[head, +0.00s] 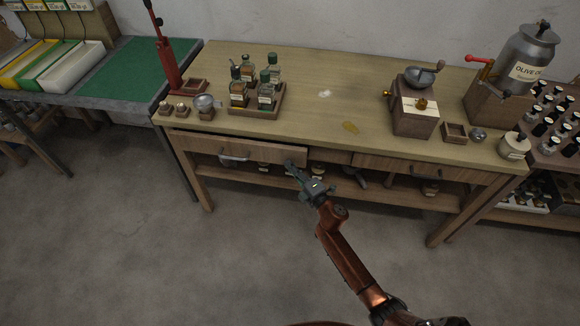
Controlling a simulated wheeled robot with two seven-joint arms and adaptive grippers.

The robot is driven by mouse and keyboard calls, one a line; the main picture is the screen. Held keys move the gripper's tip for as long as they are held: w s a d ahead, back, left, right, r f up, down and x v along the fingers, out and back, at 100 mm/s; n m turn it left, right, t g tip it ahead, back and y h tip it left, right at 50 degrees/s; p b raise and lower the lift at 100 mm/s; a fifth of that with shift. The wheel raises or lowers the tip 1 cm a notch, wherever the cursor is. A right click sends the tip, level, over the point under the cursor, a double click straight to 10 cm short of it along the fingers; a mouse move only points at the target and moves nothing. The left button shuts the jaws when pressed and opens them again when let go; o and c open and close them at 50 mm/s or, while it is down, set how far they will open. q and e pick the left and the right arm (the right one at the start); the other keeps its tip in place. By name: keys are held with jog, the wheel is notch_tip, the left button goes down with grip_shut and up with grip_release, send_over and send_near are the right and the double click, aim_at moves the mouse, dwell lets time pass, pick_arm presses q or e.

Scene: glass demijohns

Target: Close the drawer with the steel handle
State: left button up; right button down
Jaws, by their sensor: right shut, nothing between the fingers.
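The left drawer (270,153) sits under the wooden workbench top, and its front stands out a little from the bench frame. A pale steel bow handle (234,157) is on its front. A second drawer (385,164) on the right looks flush with the frame and has its own handle (425,174), whose metal I cannot make out. My right gripper (295,172) is shut and empty, in front of the right end of the left drawer and close to its lower edge. I cannot tell whether it touches the drawer. My left gripper is out of view.
The workbench top (310,105) carries a tray of bottles (255,108), a coffee grinder (413,110) and a red lever stand (168,60). A lower shelf (400,193) holds small items behind my gripper. The floor (150,250) in front is clear.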

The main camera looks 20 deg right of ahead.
jog(key=shift+w, duration=0.1)
jog(key=w+d, duration=0.1)
jog(key=w+d+b, duration=0.1)
jog(key=w, duration=0.1)
jog(key=shift+w+d+f, duration=0.1)
jog(key=shift+w+d, duration=0.1)
jog(key=shift+s+r, duration=0.1)
jog(key=shift+r, duration=0.1)
jog(key=shift+s+a+f, duration=0.1)
jog(key=shift+s+a, duration=0.2)
jog(key=shift+a, duration=0.05)
jog(key=s+a, duration=0.1)
jog(key=s+p, duration=0.1)
jog(key=shift+s+a, duration=0.3)
jog(key=shift+a, duration=0.1)
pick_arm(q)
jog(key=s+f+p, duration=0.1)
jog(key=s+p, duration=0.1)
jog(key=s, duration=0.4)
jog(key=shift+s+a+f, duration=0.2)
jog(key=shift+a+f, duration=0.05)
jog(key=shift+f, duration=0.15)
pick_arm(e)
send_near(292, 160)
jog(key=shift+s+a+f, duration=0.1)
jog(key=shift+s+a, duration=0.3)
jog(key=shift+s, duration=0.2)
jog(key=shift+s+a+f, duration=0.1)
jog(key=shift+s+a, duration=0.35)
jog(key=shift+s, duration=0.15)
